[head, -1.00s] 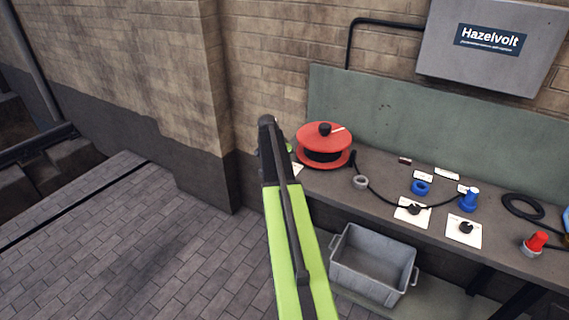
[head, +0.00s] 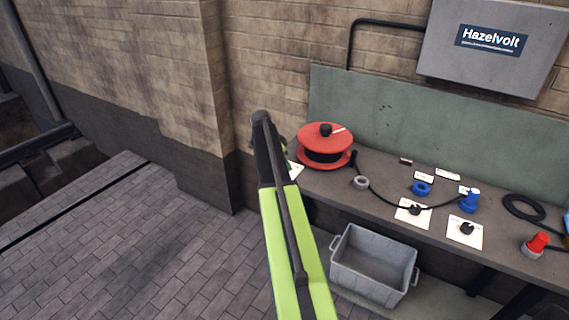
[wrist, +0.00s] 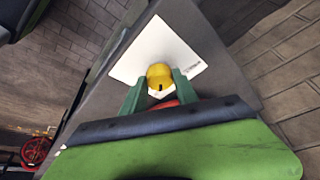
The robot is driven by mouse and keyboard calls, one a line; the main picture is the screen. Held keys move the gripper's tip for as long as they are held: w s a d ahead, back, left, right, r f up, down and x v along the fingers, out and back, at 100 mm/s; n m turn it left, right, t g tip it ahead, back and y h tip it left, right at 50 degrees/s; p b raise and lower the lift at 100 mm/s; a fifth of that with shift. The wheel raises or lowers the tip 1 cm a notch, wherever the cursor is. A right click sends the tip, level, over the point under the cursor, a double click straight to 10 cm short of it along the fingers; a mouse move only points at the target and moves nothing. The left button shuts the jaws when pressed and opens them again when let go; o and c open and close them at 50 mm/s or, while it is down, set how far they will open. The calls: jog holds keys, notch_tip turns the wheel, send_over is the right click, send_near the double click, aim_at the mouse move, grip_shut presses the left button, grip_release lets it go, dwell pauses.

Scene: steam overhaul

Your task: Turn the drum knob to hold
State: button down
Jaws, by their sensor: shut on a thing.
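A yellow knob (wrist: 159,76) with a dark mark stands on a white plate (wrist: 130,68) in the wrist view. Small lettering shows at the plate's right side, too small to read. The green fingers of my gripper (wrist: 160,88) are on both sides of the knob and shut on it. In the head view my arm hides the knob and most of my gripper; part of the white plate (head: 296,171) shows at the bench's left end. A red drum (head: 311,154) with a black top knob (head: 325,130) and white pointer stands just right of it.
The bench (head: 330,184) carries a grey ring (head: 361,182), a blue ring (head: 421,188), black knobs on white plates, and blue and red plugs. A black cable runs along it. A grey crate (head: 344,277) stands below. The paved floor at left is clear.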

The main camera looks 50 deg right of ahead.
jog(key=c, duration=0.9)
grip_release()
jog(key=shift+c, duration=0.2)
jog(key=p+v, duration=1.6)
jog(key=v, duration=0.1)
jog(key=shift+r, duration=0.2)
